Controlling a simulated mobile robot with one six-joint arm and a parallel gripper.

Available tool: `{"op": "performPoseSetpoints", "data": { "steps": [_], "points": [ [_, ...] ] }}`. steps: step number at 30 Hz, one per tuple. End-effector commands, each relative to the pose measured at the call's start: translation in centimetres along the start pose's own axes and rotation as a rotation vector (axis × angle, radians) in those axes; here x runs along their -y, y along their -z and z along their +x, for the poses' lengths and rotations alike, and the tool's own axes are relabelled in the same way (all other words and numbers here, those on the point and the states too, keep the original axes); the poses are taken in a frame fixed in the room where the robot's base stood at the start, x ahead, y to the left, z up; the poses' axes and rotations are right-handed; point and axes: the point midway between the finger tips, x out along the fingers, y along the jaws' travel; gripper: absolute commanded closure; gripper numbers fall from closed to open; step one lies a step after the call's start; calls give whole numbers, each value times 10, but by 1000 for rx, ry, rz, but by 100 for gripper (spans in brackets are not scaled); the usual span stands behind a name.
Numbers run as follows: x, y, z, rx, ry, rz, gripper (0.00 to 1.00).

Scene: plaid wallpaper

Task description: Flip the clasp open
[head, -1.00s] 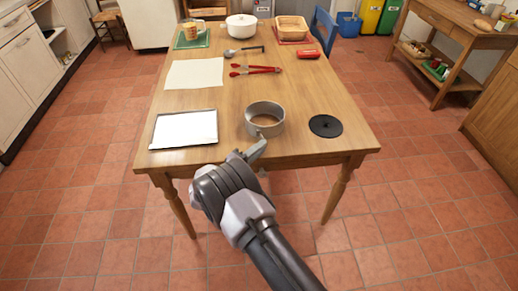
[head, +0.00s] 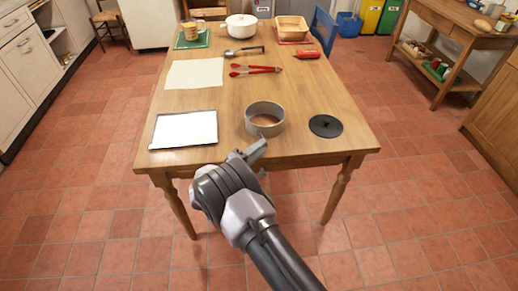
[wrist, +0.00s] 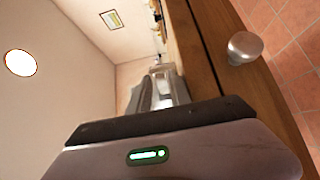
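A grey metal ring (head: 265,119), like a cake-tin wall, stands upright near the front edge of the wooden table. Wood shows through its middle. Its clasp is not clear in the head view; the near side of the ring, close to my gripper, is where small detail is hard to read. My gripper (head: 256,149) is at the table's front edge, just in front of the ring. I cannot tell if it touches the ring. In the wrist view my gripper's body fills the bottom, and a grey shape beyond it is too unclear to name. The finger gap does not show.
A black disc (head: 325,126) lies right of the ring, and a tray with a white surface (head: 184,129) lies left. Red tongs (head: 255,70) and a pale sheet (head: 195,74) lie behind. A round knob (wrist: 245,46) sticks out below the table edge.

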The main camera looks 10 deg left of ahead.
Motion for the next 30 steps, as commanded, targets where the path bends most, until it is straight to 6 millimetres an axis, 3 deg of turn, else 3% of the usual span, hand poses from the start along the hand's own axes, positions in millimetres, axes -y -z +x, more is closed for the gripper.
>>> {"op": "performPoseSetpoints", "data": {
  "steps": [7, 11, 24, 30],
  "points": [
    [0, 0, -1, 0, 0, 0, 76],
    [-2, 1, -15, -3, 1, -1, 76],
    [-3, 1, -131, -4, 0, -1, 76],
    [-1, 0, -167, -1, 0, 0, 76]
  ]
}}
